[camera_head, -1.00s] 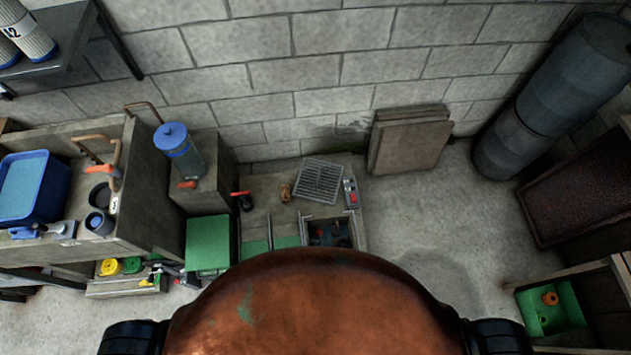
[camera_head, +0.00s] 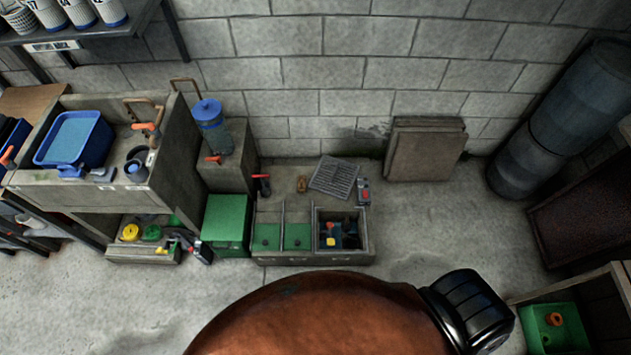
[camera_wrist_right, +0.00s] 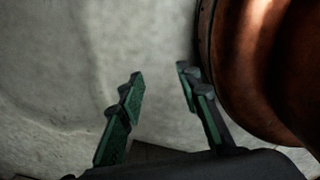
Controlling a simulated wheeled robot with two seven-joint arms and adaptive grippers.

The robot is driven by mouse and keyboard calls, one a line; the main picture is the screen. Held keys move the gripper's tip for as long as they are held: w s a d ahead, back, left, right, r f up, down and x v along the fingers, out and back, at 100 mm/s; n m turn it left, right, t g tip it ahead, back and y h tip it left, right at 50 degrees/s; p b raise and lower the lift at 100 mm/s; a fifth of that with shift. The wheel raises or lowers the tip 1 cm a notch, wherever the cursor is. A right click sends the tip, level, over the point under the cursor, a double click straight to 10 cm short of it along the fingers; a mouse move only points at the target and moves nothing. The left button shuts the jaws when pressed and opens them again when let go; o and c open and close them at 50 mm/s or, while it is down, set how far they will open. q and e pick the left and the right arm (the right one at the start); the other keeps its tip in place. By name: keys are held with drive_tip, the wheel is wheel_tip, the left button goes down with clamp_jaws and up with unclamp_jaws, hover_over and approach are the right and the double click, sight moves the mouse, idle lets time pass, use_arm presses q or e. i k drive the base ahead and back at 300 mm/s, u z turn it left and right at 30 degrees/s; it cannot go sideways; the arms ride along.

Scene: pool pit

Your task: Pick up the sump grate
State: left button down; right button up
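The sump grate (camera_head: 334,177) is a grey slatted panel. In the head view it lies tilted in plan on the concrete surface behind the open sump compartment (camera_head: 340,232), near the back wall. My right gripper (camera_wrist_right: 157,82) shows only in the right wrist view. Its two green-padded fingers are apart with nothing between them, over bare concrete floor. The grate is not in the right wrist view, so the gripper is away from it. My left gripper is in neither view.
A small red-and-grey device (camera_head: 363,191) sits right beside the grate, and a small brown object (camera_head: 302,183) sits left of it. Green-floored compartments (camera_head: 267,237) adjoin the sump. Flat slabs (camera_head: 425,150) lean on the wall.

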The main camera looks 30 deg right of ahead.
sight(335, 170)
drive_tip(key=u, duration=0.4)
drive_tip(key=i, duration=1.1)
drive_tip(key=z, duration=0.7)
